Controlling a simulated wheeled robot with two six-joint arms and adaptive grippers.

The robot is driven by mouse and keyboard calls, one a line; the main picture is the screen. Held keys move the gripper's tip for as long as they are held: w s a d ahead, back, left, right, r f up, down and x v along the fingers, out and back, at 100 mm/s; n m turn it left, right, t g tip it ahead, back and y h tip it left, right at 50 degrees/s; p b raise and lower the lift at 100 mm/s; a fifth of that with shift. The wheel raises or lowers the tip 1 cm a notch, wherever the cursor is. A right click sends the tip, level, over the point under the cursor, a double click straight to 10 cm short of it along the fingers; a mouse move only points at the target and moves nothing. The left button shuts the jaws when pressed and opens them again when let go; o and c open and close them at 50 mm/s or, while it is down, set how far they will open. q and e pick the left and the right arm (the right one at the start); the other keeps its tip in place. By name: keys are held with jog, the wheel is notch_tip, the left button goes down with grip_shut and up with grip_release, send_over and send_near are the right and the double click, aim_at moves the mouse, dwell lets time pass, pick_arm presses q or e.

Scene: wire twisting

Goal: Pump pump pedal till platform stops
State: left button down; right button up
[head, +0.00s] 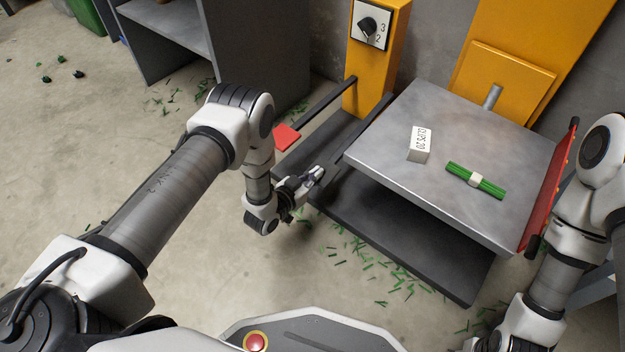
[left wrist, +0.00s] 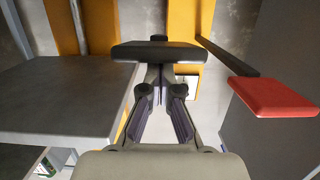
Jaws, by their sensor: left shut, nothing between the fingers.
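The lift platform (head: 450,150) is a grey metal plate raised above a dark base (head: 410,245). Two dark levers reach out from the yellow column (head: 377,65). The left lever ends in a red pedal (head: 287,137), which is at right in the left wrist view (left wrist: 275,97). The other lever (head: 368,128) reaches toward my left gripper (head: 319,173). In the left wrist view, a dark pedal pad (left wrist: 170,50) lies straight ahead of my shut, empty fingers (left wrist: 162,88); I cannot tell whether they touch it. My right gripper is out of view.
A white labelled block (head: 420,145) and a banded green wire bundle (head: 476,181) lie on the platform. A red panel (head: 549,190) stands at its right edge. A grey bench (head: 248,50) is behind left. Green scraps litter the floor; the left floor is mostly open.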

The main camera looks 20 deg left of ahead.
pick_arm(q)
jog(key=f+p+v, duration=0.2)
jog(key=p+v, duration=0.2)
jog(key=v, duration=0.6)
jog(key=shift+s+r, duration=0.25)
dwell(1.0)
jog(key=w+r+p, duration=0.3)
jog(key=w+r, duration=0.1)
jog(key=r, duration=0.6)
jog(key=s+a+f+n+g+y+p, duration=0.1)
jog(key=s+a+n+g+y, duration=0.15)
jog(key=s+g, duration=0.8)
jog(key=s+a+f+n+g+y+p, duration=0.1)
jog(key=s+n+g+y, duration=0.2)
jog(key=s, duration=1.5)
notch_tip(320, 180, up, 38)
jog(key=s+g+p, duration=0.1)
jog(key=p, duration=3.6)
jog(key=shift+s+m+p, duration=0.25)
jog(key=shift+m+p, duration=0.15)
jog(key=shift+m, duration=0.05)
